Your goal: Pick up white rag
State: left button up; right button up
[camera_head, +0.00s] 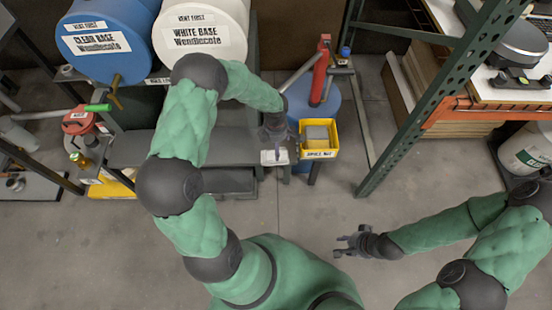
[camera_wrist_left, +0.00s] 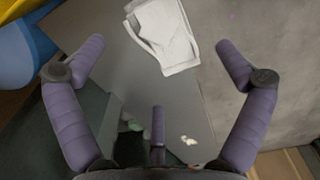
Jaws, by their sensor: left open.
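The white rag (camera_head: 268,158) lies folded on a grey surface beside the yellow bin in the head view. In the left wrist view the rag (camera_wrist_left: 165,35) is at the top, between and just beyond the fingertips. My left gripper (camera_head: 277,142) is above the rag and hides part of it in the head view. Its fingers (camera_wrist_left: 160,48) are spread wide with nothing between them. My right gripper (camera_head: 344,243) is over bare floor at lower right, with its fingers apart and empty.
A yellow bin (camera_head: 318,152) stands right of the rag, near a blue drum (camera_head: 325,100) with a red pump (camera_head: 320,72). White (camera_head: 200,28) and blue (camera_head: 105,42) drums lie behind my left arm. A green rack post (camera_head: 410,110) rises at right. Central floor is clear.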

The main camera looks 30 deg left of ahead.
pick_arm(q)
jog(key=f+b, duration=0.1)
jog(key=f, duration=0.1)
jog(key=f+b, duration=0.1)
jog(key=f, duration=0.4)
jog(key=shift+w+b, duration=0.25)
jog(key=shift+b, duration=0.15)
jog(key=shift+r, duration=0.1)
jog(key=c, duration=0.9)
